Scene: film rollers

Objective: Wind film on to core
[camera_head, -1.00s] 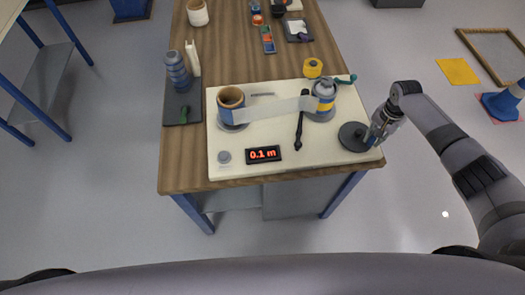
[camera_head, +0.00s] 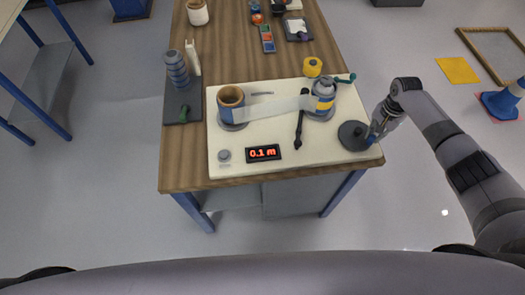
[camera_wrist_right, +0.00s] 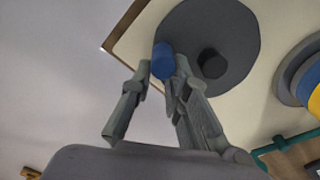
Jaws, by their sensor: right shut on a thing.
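A cream board (camera_head: 225,165) lies on the wooden table. A brown core (camera_head: 231,95) stands on its left roller, with pale blue film around its lower part. A translucent film strip (camera_head: 272,109) stretches from it to the grey and yellow roll (camera_head: 323,97) on the right roller. A dark round crank disc (camera_head: 354,135) sits at the board's right corner. My right gripper (camera_head: 374,136) is at the disc's right edge. In the right wrist view its fingers are shut on the blue crank knob (camera_wrist_right: 163,59). A display (camera_head: 263,153) reads 0.1 m. My left gripper is not visible.
A black slim tool (camera_head: 300,122) lies near the strip, and a green crank (camera_head: 346,79) is beside the right roll. A yellow tape roll (camera_head: 312,67) stands behind. A dark tray (camera_head: 175,105) with a blue ribbed cylinder (camera_head: 177,69) is left.

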